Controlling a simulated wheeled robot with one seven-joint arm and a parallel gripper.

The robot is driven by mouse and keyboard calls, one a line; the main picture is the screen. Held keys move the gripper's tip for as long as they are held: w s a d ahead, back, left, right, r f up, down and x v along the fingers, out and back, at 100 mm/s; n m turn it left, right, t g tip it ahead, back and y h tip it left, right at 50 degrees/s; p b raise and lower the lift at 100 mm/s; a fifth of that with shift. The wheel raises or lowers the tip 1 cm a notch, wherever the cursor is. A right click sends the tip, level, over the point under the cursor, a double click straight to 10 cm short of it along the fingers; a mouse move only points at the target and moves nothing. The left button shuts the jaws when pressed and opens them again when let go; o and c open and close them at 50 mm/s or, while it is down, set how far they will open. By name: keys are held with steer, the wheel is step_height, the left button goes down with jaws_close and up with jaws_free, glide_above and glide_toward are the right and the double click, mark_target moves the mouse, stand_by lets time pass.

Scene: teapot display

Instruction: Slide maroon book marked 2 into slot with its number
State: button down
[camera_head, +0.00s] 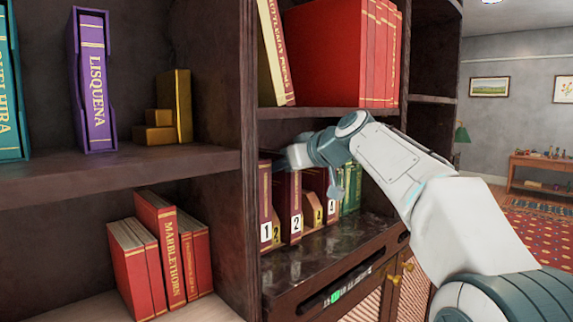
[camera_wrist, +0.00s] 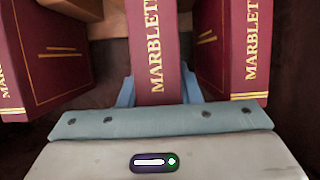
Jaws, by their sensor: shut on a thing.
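The maroon book marked 2 (camera_head: 296,207) stands upright in the middle shelf compartment, its white number label facing out. My gripper (camera_head: 287,159) is at its upper part, mostly hidden by my arm. In the wrist view, the blue fingers of my gripper (camera_wrist: 158,92) are on both sides of a maroon book with gold letters (camera_wrist: 155,45) and shut on it. A maroon book marked 1 (camera_head: 265,205) stands to its left, and one marked 4 (camera_head: 331,205) to its right. Gold number plates show low between the books; one reads 3 (camera_head: 317,217). The slot's depth is hidden.
Green books (camera_head: 351,193) stand farther right in the same compartment. The dark shelf ledge (camera_head: 325,250) in front is bare. A dark upright panel (camera_head: 250,150) borders the compartment on the left, and red books (camera_head: 340,55) fill the shelf above.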

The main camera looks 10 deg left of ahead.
steer(key=shift+w+a+r+p, duration=0.15)
steer(key=shift+w+a+p, duration=0.25)
steer(key=shift+a, duration=0.15)
steer(key=c, duration=1)
jaws_free()
steer(key=shift+o, duration=0.2)
steer(key=b+v, duration=0.3)
steer(key=v, duration=1)
steer(key=shift+s+d, duration=0.25)
steer(key=s+d+f+m+g+h, duration=0.1)
steer(key=s+d+f+m+h, duration=0.2)
steer(key=f, duration=1.1)
steer(key=s+d+f+m+g+h, duration=0.2)
steer(key=s+d+f+m+h, duration=0.2)
steer(key=s+d+f, duration=0.4)
steer(key=s+d+f+m+g+h, duration=0.2)
steer(key=s+d+f, duration=0.4)
steer(key=s+f, duration=0.9)
step_height(320, 180, down, 5)
steer(key=shift+s+f+m+h, duration=0.2)
steer(key=shift+f+m+h, duration=0.05)
steer(key=shift+m+h, duration=0.55)
